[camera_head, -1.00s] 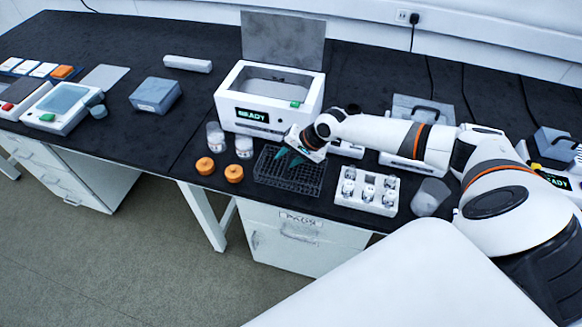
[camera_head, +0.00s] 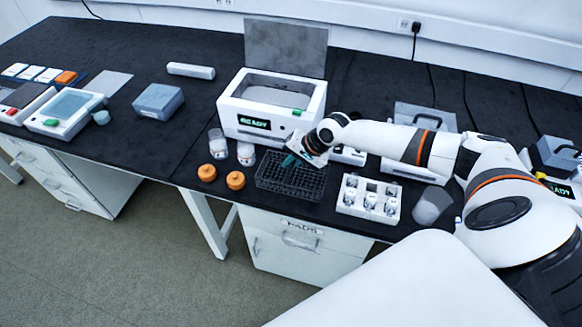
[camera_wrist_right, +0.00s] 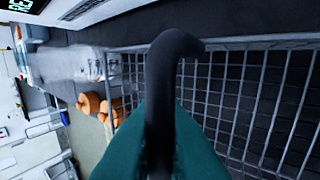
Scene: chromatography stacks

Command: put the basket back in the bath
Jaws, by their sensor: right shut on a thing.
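The basket (camera_head: 290,182) is a dark wire mesh box on the black bench, in front of the bath; its grid fills the right of the right wrist view (camera_wrist_right: 245,100). My right gripper (camera_head: 293,160) is over the basket's back part. Its green fingers (camera_wrist_right: 165,140) are shut on the basket's dark, curved handle (camera_wrist_right: 175,50). Whether the basket's bottom touches the bench is hard to tell. The bath (camera_head: 270,106) is a white box with its grey lid (camera_head: 286,48) standing up and its top open; its display reads READY. My left gripper is not in view.
Two orange caps (camera_head: 235,180) and two clear jars (camera_head: 245,152) stand left of the basket. A white rack of vials (camera_head: 368,198) stands close on its right, with a grey beaker (camera_head: 431,205) beyond. The bench's front edge is close to the basket.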

